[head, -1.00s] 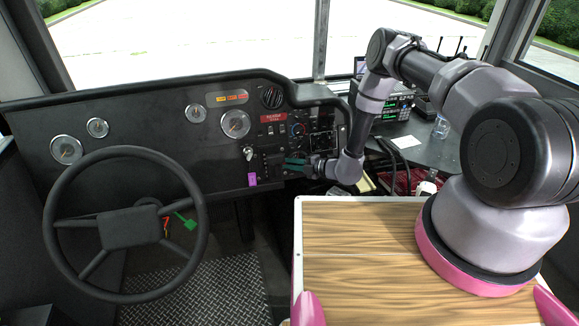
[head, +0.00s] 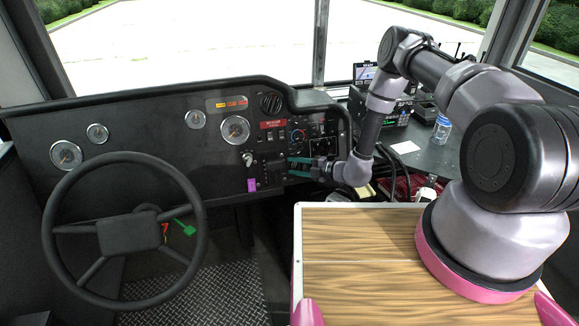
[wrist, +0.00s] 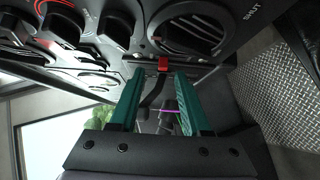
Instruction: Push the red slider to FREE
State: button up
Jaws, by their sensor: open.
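The red slider (wrist: 164,64) shows in the wrist view as a small red block on a dark slot bar (wrist: 205,66) below a round vent. It sits between and just beyond my fingertips, nearer the left end of the bar. The word SHUT is printed at the upper right; I cannot read a FREE mark. My gripper (wrist: 158,78) has two teal fingers, spread apart with nothing held. Whether a fingertip touches the slider I cannot tell. In the head view my gripper (head: 300,166) is at the right part of the dashboard; the slider cannot be made out there.
Black knobs (wrist: 62,22) and a round vent (wrist: 190,36) stick out near my fingers. The steering wheel (head: 123,157) and a green key tag (head: 185,227) are at left. A side table (head: 435,155) with a bottle (head: 444,128) and a radio stands at right.

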jog(key=v, duration=0.8)
